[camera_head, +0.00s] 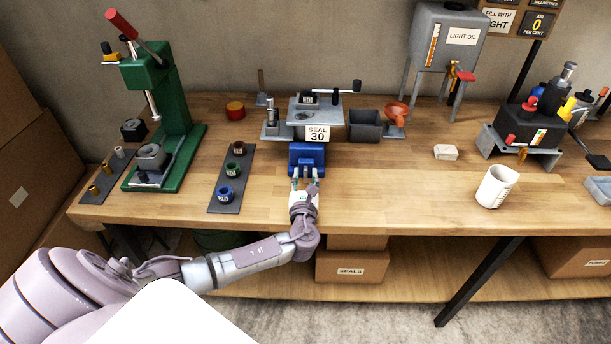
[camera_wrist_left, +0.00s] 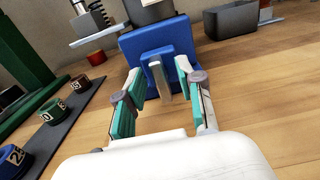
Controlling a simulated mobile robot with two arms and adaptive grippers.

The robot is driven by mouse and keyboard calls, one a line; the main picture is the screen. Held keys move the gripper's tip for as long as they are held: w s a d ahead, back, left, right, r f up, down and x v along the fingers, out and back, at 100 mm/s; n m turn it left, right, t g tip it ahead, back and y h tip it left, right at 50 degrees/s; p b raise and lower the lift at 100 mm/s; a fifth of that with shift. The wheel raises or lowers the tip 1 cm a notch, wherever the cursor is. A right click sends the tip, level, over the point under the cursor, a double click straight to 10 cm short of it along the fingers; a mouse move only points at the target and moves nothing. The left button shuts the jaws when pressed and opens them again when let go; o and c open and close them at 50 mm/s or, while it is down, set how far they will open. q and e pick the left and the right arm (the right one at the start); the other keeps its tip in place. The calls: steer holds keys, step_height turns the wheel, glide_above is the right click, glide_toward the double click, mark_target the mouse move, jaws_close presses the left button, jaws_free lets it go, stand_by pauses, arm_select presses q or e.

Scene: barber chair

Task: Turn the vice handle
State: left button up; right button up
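The blue vice (camera_head: 306,157) stands near the front middle of the wooden bench. It also shows in the left wrist view (camera_wrist_left: 168,38). My left gripper (camera_head: 305,184) is directly in front of the vice. In the left wrist view the left gripper (camera_wrist_left: 159,72) is open, one teal-padded finger on each side of the handle bar, with gaps visible to the bar. The head view hides most of the handle behind the fingers. My right gripper is in neither view.
A dark strip (camera_head: 219,205) with several numbered rings lies left of the vice. A green press (camera_head: 173,120) stands further left. A metal fixture with a "SEAL 30" sign (camera_head: 317,134) is behind the vice.

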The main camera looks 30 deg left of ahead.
arm_select(q)
jaws_close()
stand_by(0.5)
steer(key=n+b, duration=0.1)
steer(key=n, duration=0.1)
steer(key=n+b, duration=0.1)
steer(key=b, duration=0.1)
steer(key=shift+f+n, duration=0.2)
steer(key=shift+n, duration=0.2)
steer(key=n+b, duration=0.4)
steer(key=n, duration=0.1)
steer(key=shift+a+f, duration=0.1)
steer(key=shift+a, duration=0.05)
steer(key=n+b, duration=0.4)
steer(key=n, duration=0.1)
steer(key=shift+s+n, duration=0.1)
steer(key=shift+n, duration=0.3)
steer(key=shift+n+b, duration=0.95)
steer(key=shift+n, duration=0.45)
